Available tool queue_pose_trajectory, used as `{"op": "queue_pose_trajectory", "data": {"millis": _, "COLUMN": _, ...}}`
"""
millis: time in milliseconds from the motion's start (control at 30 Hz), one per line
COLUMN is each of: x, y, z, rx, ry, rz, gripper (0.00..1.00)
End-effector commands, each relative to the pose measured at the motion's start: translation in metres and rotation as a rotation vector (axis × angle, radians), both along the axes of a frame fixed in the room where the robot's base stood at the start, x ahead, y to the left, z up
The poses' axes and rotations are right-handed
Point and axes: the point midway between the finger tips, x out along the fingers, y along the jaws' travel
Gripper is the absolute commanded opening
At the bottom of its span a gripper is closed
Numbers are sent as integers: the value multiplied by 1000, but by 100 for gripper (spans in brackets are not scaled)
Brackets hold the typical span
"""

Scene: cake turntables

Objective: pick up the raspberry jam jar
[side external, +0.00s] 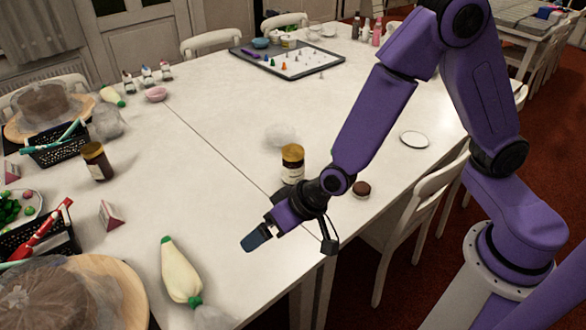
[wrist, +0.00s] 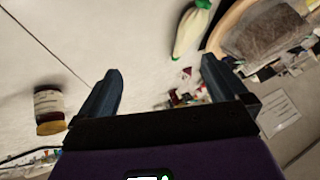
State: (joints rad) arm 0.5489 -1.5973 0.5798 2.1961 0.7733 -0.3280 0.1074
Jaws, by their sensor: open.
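Two labelled jars are in the side external view, and I cannot read which is raspberry jam. One jar with a gold lid (side external: 292,164) stands upright just behind my wrist, near the table's right edge. The other, a dark jar with a brown lid (side external: 97,161), stands on the left part of the table. My gripper (side external: 255,238) is open and empty, above the table's near part, apart from both jars. In the wrist view, a gold-lidded jar with a dark body (wrist: 49,110) shows left of my open gripper (wrist: 160,82), outside the fingers; it appears to be the nearer one.
A piping bag (side external: 181,272) lies left of my gripper, by a round wooden board (side external: 128,290) with a covered cake. A small brown-topped item (side external: 361,189) sits beside my arm. The table's middle is mostly clear.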

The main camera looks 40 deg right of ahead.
Motion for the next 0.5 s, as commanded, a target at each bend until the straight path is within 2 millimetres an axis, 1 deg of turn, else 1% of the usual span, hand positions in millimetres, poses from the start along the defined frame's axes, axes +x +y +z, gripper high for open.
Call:
{"op": "queue_pose_trajectory", "data": {"millis": 33, "x": 15, "y": -3, "z": -15, "rx": -8, "ry": -33, "rz": -72, "gripper": 100}}
{"op": "queue_pose_trajectory", "data": {"millis": 133, "x": 44, "y": -13, "z": -38, "rx": -20, "ry": -125, "rz": -224, "gripper": 100}}
{"op": "queue_pose_trajectory", "data": {"millis": 233, "x": 69, "y": -33, "z": -59, "rx": -52, "ry": -231, "rz": -368, "gripper": 100}}
{"op": "queue_pose_trajectory", "data": {"millis": 300, "x": 82, "y": -50, "z": -71, "rx": -86, "ry": -314, "rz": -463, "gripper": 100}}
{"op": "queue_pose_trajectory", "data": {"millis": 367, "x": 91, "y": -67, "z": -80, "rx": -121, "ry": -390, "rz": -538, "gripper": 100}}
{"op": "queue_pose_trajectory", "data": {"millis": 400, "x": 95, "y": -78, "z": -85, "rx": -148, "ry": -443, "rz": -584, "gripper": 100}}
{"op": "queue_pose_trajectory", "data": {"millis": 467, "x": 99, "y": -97, "z": -91, "rx": -194, "ry": -527, "rz": -649, "gripper": 100}}
{"op": "queue_pose_trajectory", "data": {"millis": 500, "x": 100, "y": -109, "z": -95, "rx": -227, "ry": -585, "rz": -687, "gripper": 100}}
